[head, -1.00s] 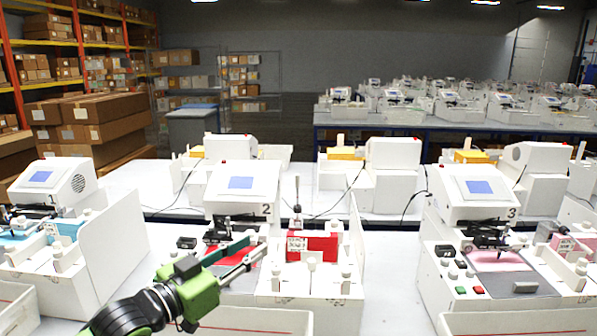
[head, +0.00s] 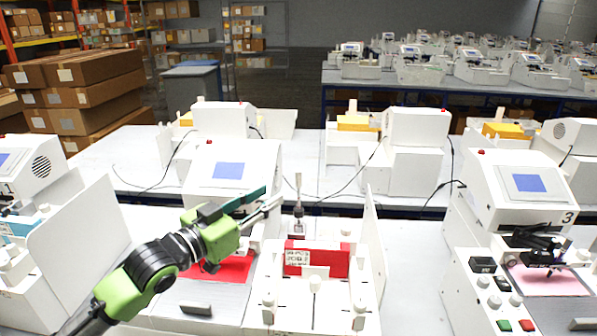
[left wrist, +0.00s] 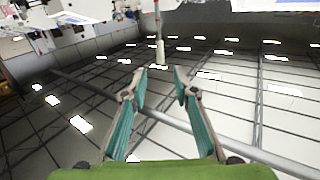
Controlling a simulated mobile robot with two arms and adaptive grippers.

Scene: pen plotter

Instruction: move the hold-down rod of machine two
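Machine two (head: 212,190) is the white plotter in the middle, with a blue screen. An upright rod with a pale grip and a dark foot (head: 298,205), which looks like the hold-down rod, stands behind its red block (head: 332,262). My left gripper (head: 274,199) reaches in from the left over the machine's red bed. Its tips are just left of the rod and apart from it. In the left wrist view, which is upside down, the fingers (left wrist: 157,78) are open and empty, with the rod (left wrist: 160,48) ahead between them. My right gripper is out of view.
White side panels (head: 373,250) stand right of the rod and left of the machine (head: 75,250). Machine three (head: 515,190) is on the right, with a pink bed. Other white machines (head: 415,150) stand behind on the tables.

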